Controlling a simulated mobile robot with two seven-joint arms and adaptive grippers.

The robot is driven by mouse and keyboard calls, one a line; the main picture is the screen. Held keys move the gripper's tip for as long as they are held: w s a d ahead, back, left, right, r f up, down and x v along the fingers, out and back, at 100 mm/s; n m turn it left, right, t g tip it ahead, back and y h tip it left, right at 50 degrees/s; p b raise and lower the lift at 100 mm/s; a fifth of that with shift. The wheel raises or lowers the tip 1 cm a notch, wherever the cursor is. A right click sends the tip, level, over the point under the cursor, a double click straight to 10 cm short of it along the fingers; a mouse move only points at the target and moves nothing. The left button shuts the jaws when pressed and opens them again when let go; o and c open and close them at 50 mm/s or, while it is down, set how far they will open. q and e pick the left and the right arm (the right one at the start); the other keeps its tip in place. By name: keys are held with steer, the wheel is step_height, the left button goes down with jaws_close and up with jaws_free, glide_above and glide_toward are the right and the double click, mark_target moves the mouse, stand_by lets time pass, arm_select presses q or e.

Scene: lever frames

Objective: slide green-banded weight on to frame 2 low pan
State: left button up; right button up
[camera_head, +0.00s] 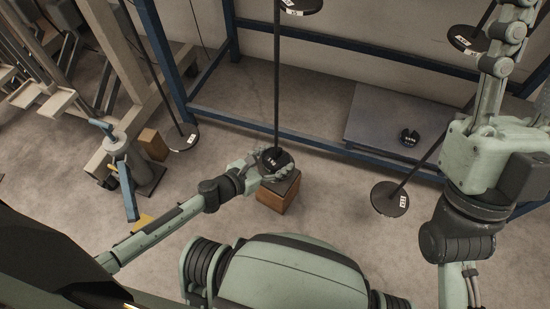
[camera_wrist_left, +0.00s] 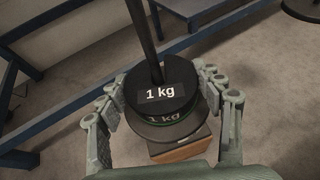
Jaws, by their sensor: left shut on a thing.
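My left gripper (camera_head: 268,166) is shut around a dark round weight (camera_head: 276,158) at the foot of a dark upright rod (camera_head: 277,75). In the left wrist view the weight (camera_wrist_left: 160,98) reads "1 kg" and shows a thin green band on its side. The left gripper's fingers (camera_wrist_left: 165,108) flank it on both sides. A grey disc-like pan (camera_wrist_left: 165,133) shows under the weight, above a wooden block (camera_head: 279,194). The weight looks level; full contact with the pan cannot be told. My right gripper (camera_head: 514,22) points up at the top right, its fingertips cut off or unclear.
Other hanging pans are at the left (camera_head: 181,137), right (camera_head: 390,199), top (camera_head: 300,6) and upper right (camera_head: 467,39). A blue frame rail (camera_head: 235,118) runs behind. A blue-handled stand (camera_head: 117,147) is at left.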

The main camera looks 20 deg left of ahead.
arm_select(q)
steer(key=shift+w, duration=0.1)
stand_by(0.3)
steer(key=o, duration=1.7)
steer(key=shift+o, duration=0.9)
steer(key=shift+f, duration=0.3)
steer(key=shift+r, duration=0.15)
steer(key=shift+p+v, duration=0.3)
steer(key=shift+v, duration=0.75)
steer(key=shift+p+v, duration=0.65)
steer(key=shift+v, duration=1.9)
